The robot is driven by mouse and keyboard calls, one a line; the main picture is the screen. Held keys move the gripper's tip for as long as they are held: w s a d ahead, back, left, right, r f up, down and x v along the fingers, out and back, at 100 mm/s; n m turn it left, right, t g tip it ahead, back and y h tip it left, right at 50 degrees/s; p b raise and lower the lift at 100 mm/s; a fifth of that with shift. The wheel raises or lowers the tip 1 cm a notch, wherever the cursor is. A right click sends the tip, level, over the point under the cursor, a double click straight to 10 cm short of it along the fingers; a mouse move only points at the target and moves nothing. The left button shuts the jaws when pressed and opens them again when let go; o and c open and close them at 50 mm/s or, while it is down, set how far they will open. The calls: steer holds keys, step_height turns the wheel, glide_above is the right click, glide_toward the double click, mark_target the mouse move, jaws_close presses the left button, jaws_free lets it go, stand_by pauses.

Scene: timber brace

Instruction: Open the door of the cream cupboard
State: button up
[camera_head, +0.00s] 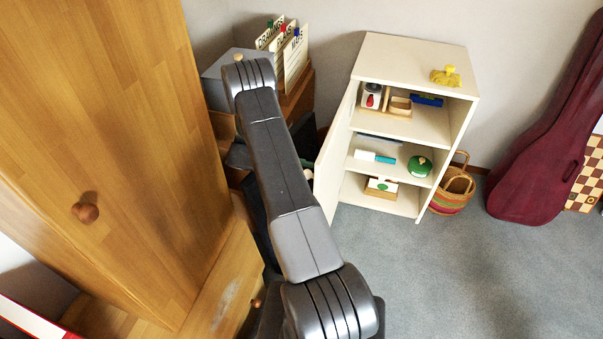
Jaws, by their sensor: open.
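The cream cupboard (410,57) stands against the back wall, right of centre. Its door (336,148) is hinged on the left and stands swung wide open towards me, seen at a steep angle. The shelves inside are exposed, and the door's lower part comes close to my arm in the picture. My arm crosses the middle of the view, left of the cupboard. My gripper cannot be made out; the arm links may hide it.
A large wooden cabinet (110,120) fills the left side. A grey box (222,82) and file holders stand behind my arm. A striped basket (452,190) and a dark red instrument case (540,150) are to the right. Grey carpet (430,280) is clear in front.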

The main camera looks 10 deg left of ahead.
steer(key=shift+r, duration=0.15)
step_height(320, 180, up, 10)
steer(key=p, duration=1)
steer(key=shift+f, duration=0.25)
step_height(320, 180, down, 10)
steer(key=b, duration=1)
steer(key=shift+r, duration=0.3)
step_height(320, 180, up, 10)
steer(key=p, duration=1)
steer(key=shift+t, duration=0.3)
steer(key=shift+s+d+f+b, duration=0.1)
steer(key=shift+d+f+b, duration=0.15)
steer(key=shift+f+b, duration=1.65)
steer(key=shift+s+d+f+b, duration=0.1)
steer(key=shift+d+f+b, duration=0.2)
steer(key=shift+f+b, duration=1.6)
steer(key=shift+d+f+b, duration=0.25)
steer(key=shift+f+b, duration=1.15)
steer(key=shift+b, duration=0.95)
